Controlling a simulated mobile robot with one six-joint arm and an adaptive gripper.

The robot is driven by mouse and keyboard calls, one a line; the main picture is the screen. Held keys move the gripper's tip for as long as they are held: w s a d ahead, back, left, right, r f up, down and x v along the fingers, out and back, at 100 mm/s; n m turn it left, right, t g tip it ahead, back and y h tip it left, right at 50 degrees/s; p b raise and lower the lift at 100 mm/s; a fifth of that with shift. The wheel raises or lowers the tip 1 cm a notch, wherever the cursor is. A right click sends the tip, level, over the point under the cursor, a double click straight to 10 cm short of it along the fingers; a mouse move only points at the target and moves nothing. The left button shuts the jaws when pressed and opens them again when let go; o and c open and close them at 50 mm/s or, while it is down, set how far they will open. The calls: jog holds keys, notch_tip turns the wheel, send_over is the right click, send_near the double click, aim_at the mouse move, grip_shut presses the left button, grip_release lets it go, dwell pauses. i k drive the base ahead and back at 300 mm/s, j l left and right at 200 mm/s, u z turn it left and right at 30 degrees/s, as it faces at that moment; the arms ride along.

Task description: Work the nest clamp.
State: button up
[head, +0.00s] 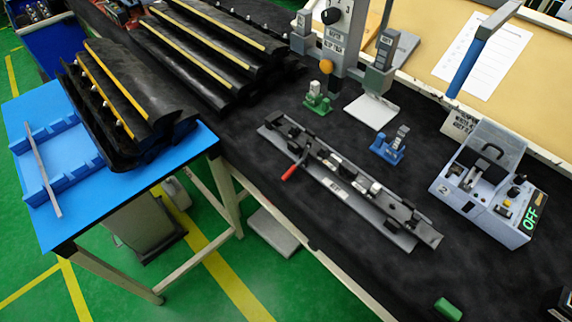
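A long grey nest fixture (342,187) lies diagonally on the black bench top, with several black and light metal blocks along it. A toggle clamp with a red-tipped handle (289,173) sits on its left half. The handle points toward the front and sticks out past the nest's front edge. I cannot tell from this view whether the clamp is locked. No trim is clearly visible in the nest. My gripper is not in view.
Small green (317,98) and blue (388,148) fixtures stand behind the nest. A green block (447,309) lies near the front edge. A blue side table (70,222) holds a thin strip (42,170) and black trims (130,100).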

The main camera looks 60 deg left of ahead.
aim_at(292, 169)
jog(key=u, duration=2.1)
jog(key=i, duration=0.5)
